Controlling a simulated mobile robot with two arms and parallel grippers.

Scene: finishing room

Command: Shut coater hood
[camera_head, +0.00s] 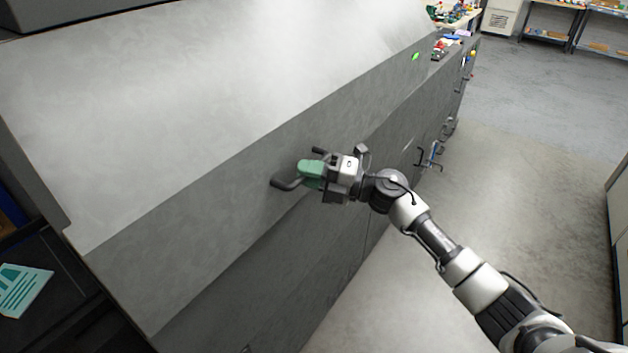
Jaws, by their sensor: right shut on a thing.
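The coater hood (200,90) is a large grey sloped cover that fills the left and middle of the view. Its front band carries a dark bar handle (285,184). My right gripper (311,172), with green fingers, is shut on the handle, hiding its middle; both handle ends show beside the fingers. The hood's lower front edge lies close along the grey cabinet front (300,270) below it. I cannot tell whether a small gap is left there. My left gripper is not in view.
A green light (415,57) shows at the machine's far end, near small coloured items. Blue-grey handles (431,157) stick out from the cabinet front farther along. Open floor (510,180) lies to the right. A dark shelf with a teal-printed sheet (22,290) is at lower left.

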